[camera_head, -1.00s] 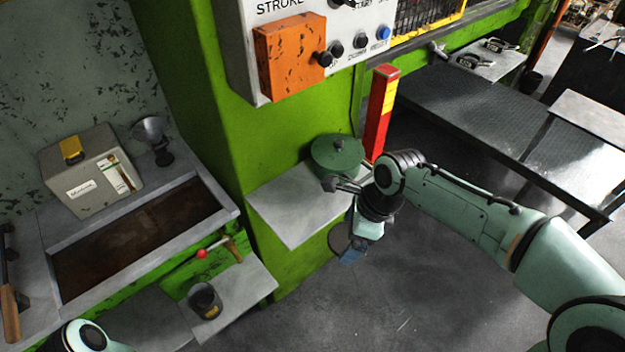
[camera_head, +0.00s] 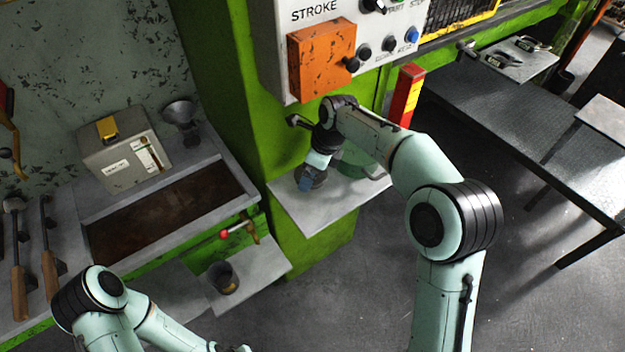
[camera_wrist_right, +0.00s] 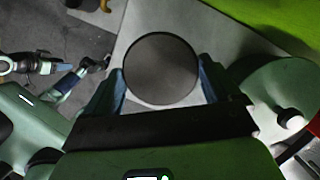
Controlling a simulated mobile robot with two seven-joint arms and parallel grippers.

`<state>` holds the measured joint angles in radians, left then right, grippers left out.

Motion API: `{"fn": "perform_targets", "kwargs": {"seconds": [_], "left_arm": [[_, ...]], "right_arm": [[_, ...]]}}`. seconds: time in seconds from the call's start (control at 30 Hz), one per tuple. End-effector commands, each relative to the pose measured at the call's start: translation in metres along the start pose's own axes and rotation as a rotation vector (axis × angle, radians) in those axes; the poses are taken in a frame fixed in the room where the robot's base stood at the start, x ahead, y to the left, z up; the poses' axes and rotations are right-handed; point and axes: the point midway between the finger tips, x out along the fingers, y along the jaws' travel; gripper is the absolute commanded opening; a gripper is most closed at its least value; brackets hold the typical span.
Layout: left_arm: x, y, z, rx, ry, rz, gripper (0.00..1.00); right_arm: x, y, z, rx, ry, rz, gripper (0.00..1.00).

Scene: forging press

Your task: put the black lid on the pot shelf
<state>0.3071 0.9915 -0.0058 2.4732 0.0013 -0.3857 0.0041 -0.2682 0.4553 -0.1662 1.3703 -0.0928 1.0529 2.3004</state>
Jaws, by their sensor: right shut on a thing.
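The black lid (camera_wrist_right: 160,69) is a dark round disc, seen face-on between the blue fingers of my right gripper (camera_wrist_right: 163,85) in the right wrist view. In the head view, my right gripper (camera_head: 308,183) is shut on it over the left part of the pale grey pot shelf (camera_head: 312,214). I cannot tell whether the lid touches the shelf. A green pot (camera_head: 352,163) stands on the shelf to the right, partly hidden by my right arm; it also shows in the wrist view (camera_wrist_right: 272,88). My left gripper (camera_head: 232,348) barely shows at the bottom edge, its fingers unclear.
An orange box (camera_head: 321,60) on the control panel overhangs the shelf. A red and yellow post (camera_head: 405,95) stands behind the pot. A lower shelf (camera_head: 262,275) holds a dark cup (camera_head: 223,277). The shelf's front part is clear.

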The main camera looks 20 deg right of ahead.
Motion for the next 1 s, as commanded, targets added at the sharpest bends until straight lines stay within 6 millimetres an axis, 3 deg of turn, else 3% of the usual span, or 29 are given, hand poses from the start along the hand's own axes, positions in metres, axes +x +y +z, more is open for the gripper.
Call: {"fn": "perform_targets", "kwargs": {"seconds": [0.5, 0.97, 1.0], "left_arm": [[0.01, -0.005, 0.005, -0.003, -0.008, -0.003, 0.43], [0.01, -0.005, 0.005, -0.003, -0.007, -0.002, 0.43], [0.01, -0.005, 0.005, -0.003, -0.007, -0.003, 0.43]], "right_arm": [[0.064, 0.002, -0.02, 0.001, 0.003, 0.004, 0.55], [0.072, 0.0, -0.02, 0.001, 0.002, 0.002, 0.55], [0.072, 0.0, -0.02, 0.0, 0.002, 0.002, 0.97]]}}
